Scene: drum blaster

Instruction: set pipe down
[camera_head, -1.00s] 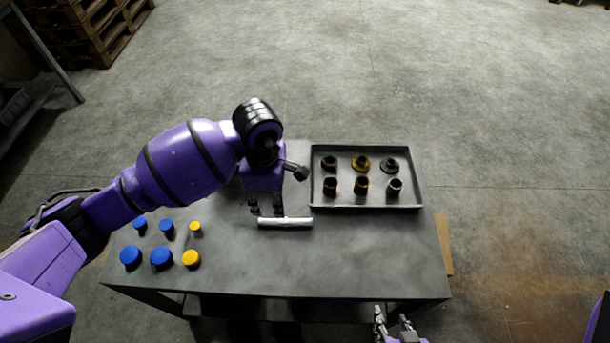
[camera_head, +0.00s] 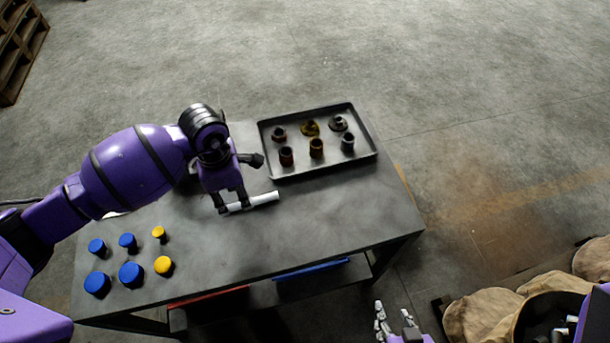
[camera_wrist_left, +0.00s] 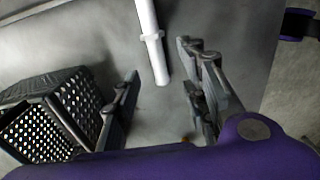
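The white pipe (camera_head: 264,198) lies flat on the grey table, in front of the tray. My left gripper (camera_head: 233,206) is over the pipe's left end. In the left wrist view, the pipe (camera_wrist_left: 151,40) runs in from the top, and its collared near end lies between the fingertips of my left gripper (camera_wrist_left: 160,62). The fingers stand wide apart, with clear gaps on both sides of the pipe. My right gripper (camera_head: 395,318) is open and empty at the bottom of the head view, off the table.
A shallow tray (camera_head: 322,174) with several rusty and yellow fittings is at the table's back right. Several blue caps (camera_head: 131,273) and yellow caps (camera_head: 164,265) stand at the left. Sacks (camera_head: 483,315) and a dark round container (camera_head: 545,318) are at lower right. A black perforated object (camera_wrist_left: 60,115) shows in the wrist view.

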